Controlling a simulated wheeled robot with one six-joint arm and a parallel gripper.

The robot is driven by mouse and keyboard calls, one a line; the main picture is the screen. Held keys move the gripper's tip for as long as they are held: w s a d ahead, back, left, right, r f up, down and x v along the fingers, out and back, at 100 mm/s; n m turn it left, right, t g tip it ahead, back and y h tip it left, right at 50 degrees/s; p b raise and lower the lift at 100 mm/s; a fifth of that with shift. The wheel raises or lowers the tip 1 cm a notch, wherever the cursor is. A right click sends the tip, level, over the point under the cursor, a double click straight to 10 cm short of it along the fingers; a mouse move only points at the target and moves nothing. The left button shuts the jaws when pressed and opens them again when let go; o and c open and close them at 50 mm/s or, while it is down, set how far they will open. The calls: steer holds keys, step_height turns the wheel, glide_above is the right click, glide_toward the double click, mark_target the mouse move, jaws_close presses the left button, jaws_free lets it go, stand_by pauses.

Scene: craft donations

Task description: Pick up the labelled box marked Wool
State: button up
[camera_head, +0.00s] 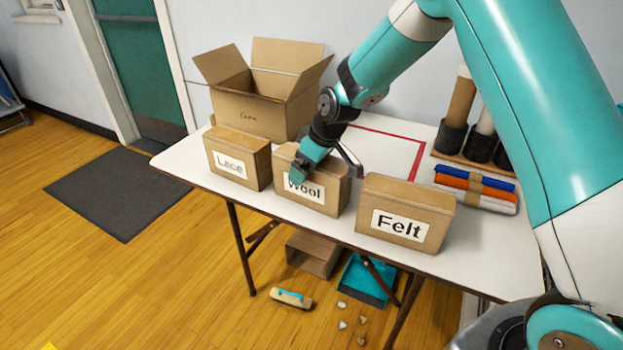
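The box marked Wool (323,201) is a brown cardboard box with a white label. It stands upright near the table's front edge, between the Lace box (255,153) and the Felt box (428,203). My gripper (325,168) is over the Wool box, its fingers spread apart. The teal-tipped finger overlaps the upper front face and the top of the label's "W". The dark finger shows near the box's right rear edge. I cannot tell whether either finger touches the box. My arm hides part of the box's top.
An open carton (250,112) stands behind the Lace box. Fabric rolls (475,187) and a rack of tubes (466,146) are at the right. A red outline (405,133) marks clear white tabletop (490,245) behind. A brush (291,298) and dustpan (362,282) lie on the floor.

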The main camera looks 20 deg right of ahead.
steer(key=shift+f, duration=0.25)
stand_by(0.5)
steer(key=shift+c, duration=0.5)
steer(key=c, duration=1)
